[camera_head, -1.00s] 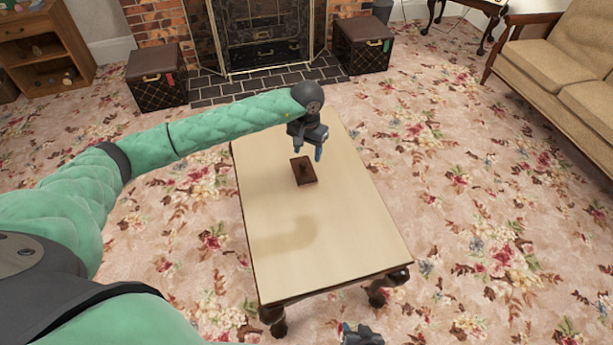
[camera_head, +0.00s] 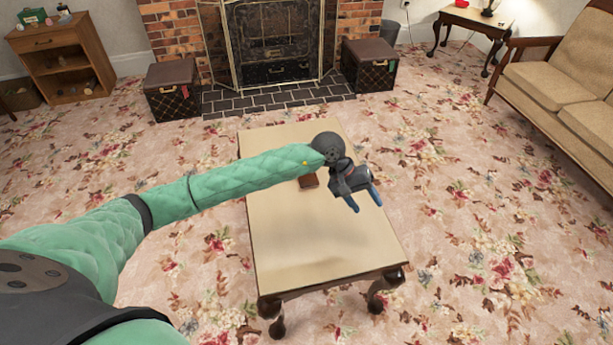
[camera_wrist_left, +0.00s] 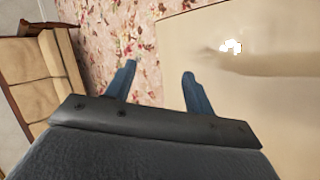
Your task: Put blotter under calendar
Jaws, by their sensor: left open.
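A small dark brown object (camera_head: 309,181), likely the blotter, lies on the pale wooden coffee table (camera_head: 300,245). My left forearm and wrist hide part of it. My left gripper (camera_head: 367,202) is open and empty over the table's right side, to the right of and nearer than the brown object. In the left wrist view the two blue fingers (camera_wrist_left: 160,70) are apart with nothing between them, near the table edge (camera_wrist_left: 165,60). I make out no calendar in either view. My right gripper is not in view.
The near part of the table top is bare. Flowered carpet (camera_head: 480,200) surrounds the table. Two dark trunks (camera_head: 172,92) (camera_head: 368,66) flank the hearth at the back. A tan sofa (camera_head: 560,75) stands at right, a wooden shelf (camera_head: 62,62) at back left.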

